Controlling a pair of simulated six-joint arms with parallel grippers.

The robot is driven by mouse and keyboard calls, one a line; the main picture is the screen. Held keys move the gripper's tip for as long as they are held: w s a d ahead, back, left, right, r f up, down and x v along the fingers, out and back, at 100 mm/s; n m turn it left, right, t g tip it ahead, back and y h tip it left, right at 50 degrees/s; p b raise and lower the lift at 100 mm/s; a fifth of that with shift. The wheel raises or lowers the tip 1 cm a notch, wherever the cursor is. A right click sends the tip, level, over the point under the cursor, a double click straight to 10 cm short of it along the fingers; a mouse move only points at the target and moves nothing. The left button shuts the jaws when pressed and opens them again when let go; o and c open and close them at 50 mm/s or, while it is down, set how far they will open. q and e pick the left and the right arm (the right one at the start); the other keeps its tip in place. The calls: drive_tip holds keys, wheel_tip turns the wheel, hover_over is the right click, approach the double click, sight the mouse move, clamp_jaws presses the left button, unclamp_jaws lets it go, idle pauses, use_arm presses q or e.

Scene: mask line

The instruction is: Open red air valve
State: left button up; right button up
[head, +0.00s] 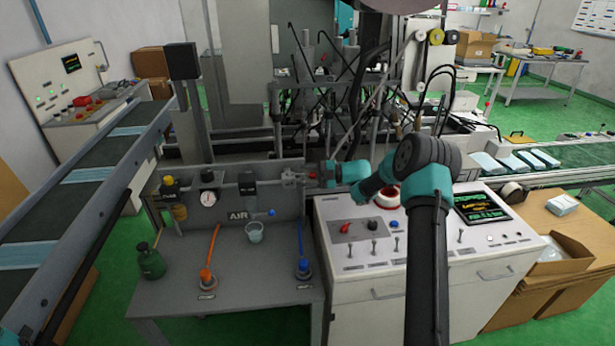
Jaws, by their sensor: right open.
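The air panel (222,238), marked AIR, stands at the back of the grey bench, with a pipe running along it. A small red part (311,174), which looks like the red air valve, shows at the right end of that pipe. My right gripper (296,176) is open at this pipe end, pointing left, with its fingers beside or around the valve. The fingers hide much of the valve, and I cannot tell whether they touch it. My left gripper is not in view.
The grey bench (240,300) holds a green bottle (151,263), a clear cup (255,232), an orange lever (211,255) and a blue lever (301,245). A gauge (208,197) sits on the panel. A white control console (365,265) stands under my right arm.

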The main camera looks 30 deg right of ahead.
drive_tip(key=shift+d, duration=0.1)
drive_tip(key=v, duration=1.7)
drive_tip(key=shift+d, duration=0.15)
